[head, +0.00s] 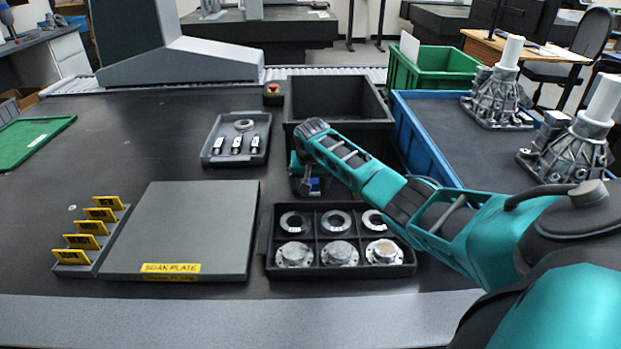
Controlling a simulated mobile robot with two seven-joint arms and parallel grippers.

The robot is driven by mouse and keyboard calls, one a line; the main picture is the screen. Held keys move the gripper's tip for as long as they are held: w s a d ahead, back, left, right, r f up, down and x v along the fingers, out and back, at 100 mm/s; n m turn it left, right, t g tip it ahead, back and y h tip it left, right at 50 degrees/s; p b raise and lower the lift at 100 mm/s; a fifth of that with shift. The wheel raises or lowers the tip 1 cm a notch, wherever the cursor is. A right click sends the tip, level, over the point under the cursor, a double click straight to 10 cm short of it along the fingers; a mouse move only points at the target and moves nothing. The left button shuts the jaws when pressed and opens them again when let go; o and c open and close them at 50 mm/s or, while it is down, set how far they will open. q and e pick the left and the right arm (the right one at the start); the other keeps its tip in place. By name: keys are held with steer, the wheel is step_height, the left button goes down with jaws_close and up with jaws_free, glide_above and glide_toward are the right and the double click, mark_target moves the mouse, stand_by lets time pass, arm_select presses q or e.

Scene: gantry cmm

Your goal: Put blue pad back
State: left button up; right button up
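My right arm reaches in from the right, and its gripper (306,186) points down just behind the black compartment tray. A small blue patch (315,185), possibly the blue pad, shows right at the fingers. It is too small and too covered by my wrist to tell whether the fingers hold it or are only beside it. No other blue pad can be made out. My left gripper is not in view.
The black compartment tray (268,243) holds several metal rings and flanges. The dark bin (338,88) stands behind my wrist. The soak plate (185,225), yellow tags (88,228) and small grey tray (219,157) lie to the left. The blue crate (425,140) is at right.

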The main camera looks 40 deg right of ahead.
arm_select(q)
steer(key=p, duration=0.2)
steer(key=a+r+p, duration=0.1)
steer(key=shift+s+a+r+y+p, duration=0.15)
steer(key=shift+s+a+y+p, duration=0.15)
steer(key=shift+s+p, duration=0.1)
arm_select(e)
steer(key=v, duration=1.2)
steer(key=shift+r, duration=0.2)
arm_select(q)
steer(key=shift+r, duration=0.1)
arm_select(e)
steer(key=shift+d, duration=0.1)
